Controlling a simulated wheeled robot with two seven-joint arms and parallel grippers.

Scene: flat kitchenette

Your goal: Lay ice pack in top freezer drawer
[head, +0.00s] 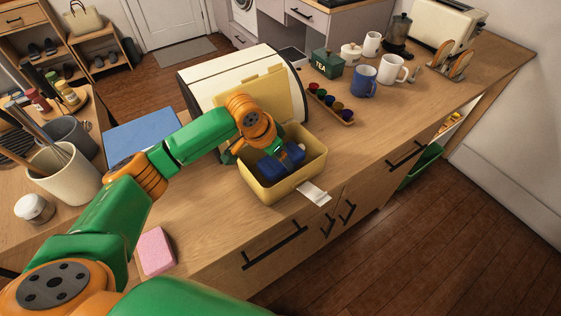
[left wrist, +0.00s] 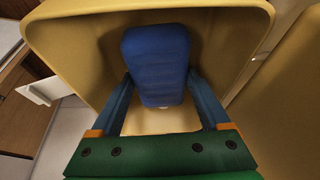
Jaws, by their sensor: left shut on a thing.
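The blue ice pack (head: 268,169) is inside a yellow open-topped box (head: 290,190) on the wooden counter. My left gripper (head: 280,160) reaches down into the box. In the left wrist view, the rounded, ribbed ice pack (left wrist: 157,55) sits between the two fingers of my left gripper (left wrist: 158,88), which is shut on it. The walls of the yellow box (left wrist: 75,55) surround it there. My right gripper is not in view. I cannot see a freezer drawer in either view.
The box's yellow lid (head: 250,92) stands open in front of a white bread bin (head: 215,80). A row of small coloured cups (head: 330,106), a blue mug (head: 364,82) and a green tea tin (head: 327,64) stand to the right. A pink sponge (head: 156,251) lies near the front edge.

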